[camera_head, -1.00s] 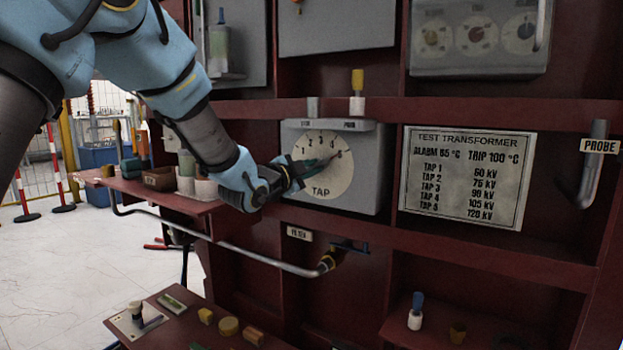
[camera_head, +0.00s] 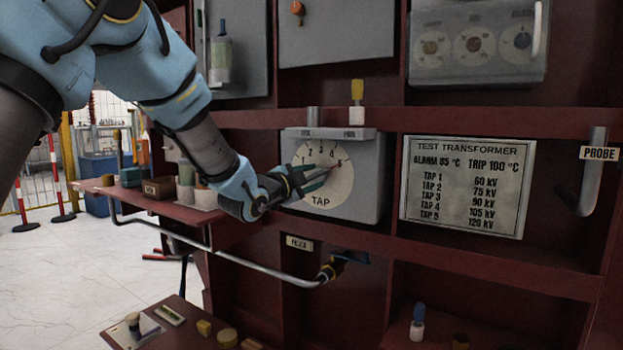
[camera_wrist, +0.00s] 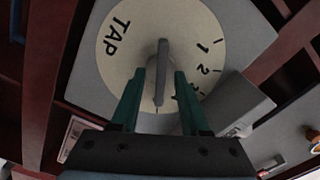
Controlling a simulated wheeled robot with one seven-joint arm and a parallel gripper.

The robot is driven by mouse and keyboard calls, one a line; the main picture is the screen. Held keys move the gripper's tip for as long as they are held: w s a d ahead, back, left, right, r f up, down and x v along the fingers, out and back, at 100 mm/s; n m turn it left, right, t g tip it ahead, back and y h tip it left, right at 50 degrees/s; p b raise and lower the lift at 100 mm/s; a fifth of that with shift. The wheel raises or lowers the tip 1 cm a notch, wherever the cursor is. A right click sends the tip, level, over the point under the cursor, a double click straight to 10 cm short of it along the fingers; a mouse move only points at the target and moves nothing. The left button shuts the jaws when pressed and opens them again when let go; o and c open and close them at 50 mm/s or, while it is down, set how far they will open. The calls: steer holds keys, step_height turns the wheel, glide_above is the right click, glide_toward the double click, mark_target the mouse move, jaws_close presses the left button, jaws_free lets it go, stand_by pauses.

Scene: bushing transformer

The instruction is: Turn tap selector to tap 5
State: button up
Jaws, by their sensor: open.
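The tap selector is a round cream dial (camera_head: 318,200) marked TAP on a grey box (camera_head: 367,180). The grey pointer handle (camera_wrist: 162,60) runs down towards my palm. My gripper (camera_head: 322,173) is at the dial face. Its green fingers, also in the wrist view (camera_wrist: 159,75), are open on either side of the handle, with gaps visible. The 5 is hidden there.
A TEST TRANSFORMER plate (camera_head: 467,187) listing taps is right of the box. A red rail (camera_head: 450,112) runs above. A grey pipe (camera_head: 265,263) and a shelf with small items (camera_head: 187,200) lie below and left. A PROBE hook (camera_head: 592,175) is far right.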

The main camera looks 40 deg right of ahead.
steer(key=v, duration=1)
steer(key=shift+a, duration=0.35)
steer(key=w+a+f+n+t+y, duration=0.4)
steer(key=w+a+f+n+y, duration=0.25)
steer(key=w+a, duration=0.45)
steer(key=w+a+f+n+y, duration=0.1)
steer(key=a+f+n+y, duration=0.25)
steer(key=a, duration=0.55)
steer(key=w+a+f+n+y, duration=0.1)
steer(key=a+f+n+y, duration=0.3)
steer(key=a, duration=0.5)
steer(key=s+a+f+n+g+y, duration=0.2)
steer(key=s+a+f+n+g, duration=0.15)
steer(key=s+a+n, duration=0.45)
steer(key=s+a+f+n+g+y, duration=0.1)
steer(key=s+a+f+n+g, duration=0.3)
steer(key=a, duration=0.8)
step_height(320, 180, up, 32)
steer(key=p, duration=3)
steer(key=shift+s+f, duration=0.15)
steer(key=shift+f, duration=0.05)
